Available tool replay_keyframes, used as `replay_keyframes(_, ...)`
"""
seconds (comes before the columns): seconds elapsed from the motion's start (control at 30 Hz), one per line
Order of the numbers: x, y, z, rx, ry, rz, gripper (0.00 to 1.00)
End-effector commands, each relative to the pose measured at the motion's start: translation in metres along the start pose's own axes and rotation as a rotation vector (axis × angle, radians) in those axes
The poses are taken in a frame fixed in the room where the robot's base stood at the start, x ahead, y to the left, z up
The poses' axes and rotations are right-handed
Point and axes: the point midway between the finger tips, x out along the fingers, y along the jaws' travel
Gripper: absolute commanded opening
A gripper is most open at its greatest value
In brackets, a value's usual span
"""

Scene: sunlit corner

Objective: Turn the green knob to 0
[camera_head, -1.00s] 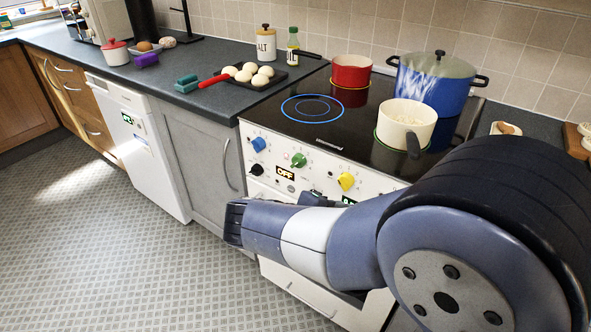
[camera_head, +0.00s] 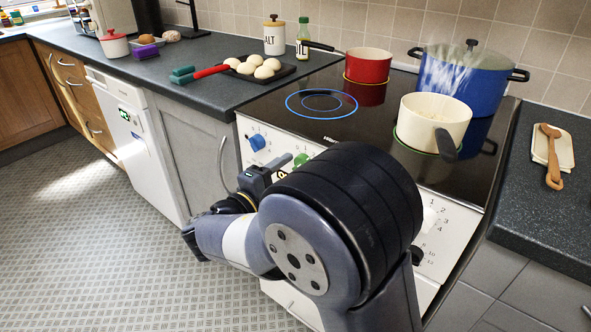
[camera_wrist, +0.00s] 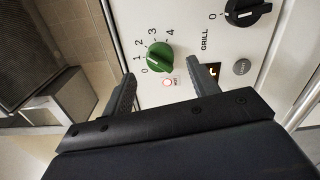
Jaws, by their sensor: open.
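The green knob (camera_wrist: 160,57) is on the white stove panel, just ahead of my gripper and between the lines of its fingers in the wrist view. Numbers from 0 to 4 ring it. A pale mark shows on its left side, but I cannot tell exactly which number it meets. My gripper (camera_wrist: 161,72) is open and empty, its fingers on either side of a gap and apart from the knob. In the head view the knob (camera_head: 303,160) is partly hidden behind my arm, and my gripper (camera_head: 283,165) is in front of the panel.
A cream pan (camera_head: 433,120), red pot (camera_head: 368,66) and steaming blue pot (camera_head: 465,82) stand on the hob.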

Motion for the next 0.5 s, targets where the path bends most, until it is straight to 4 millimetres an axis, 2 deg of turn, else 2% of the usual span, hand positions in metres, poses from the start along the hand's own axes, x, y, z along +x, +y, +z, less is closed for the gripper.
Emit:
replay_keyframes(0.03, 0.010, -0.001, 0.001, 0.000, -0.004, 0.000, 0.57)
replay_keyframes(0.2, 0.030, -0.001, 0.001, -0.001, -0.002, 0.000, 0.57)
replay_keyframes(0.5, 0.037, 0.000, 0.000, -0.002, -0.001, -0.001, 0.57)
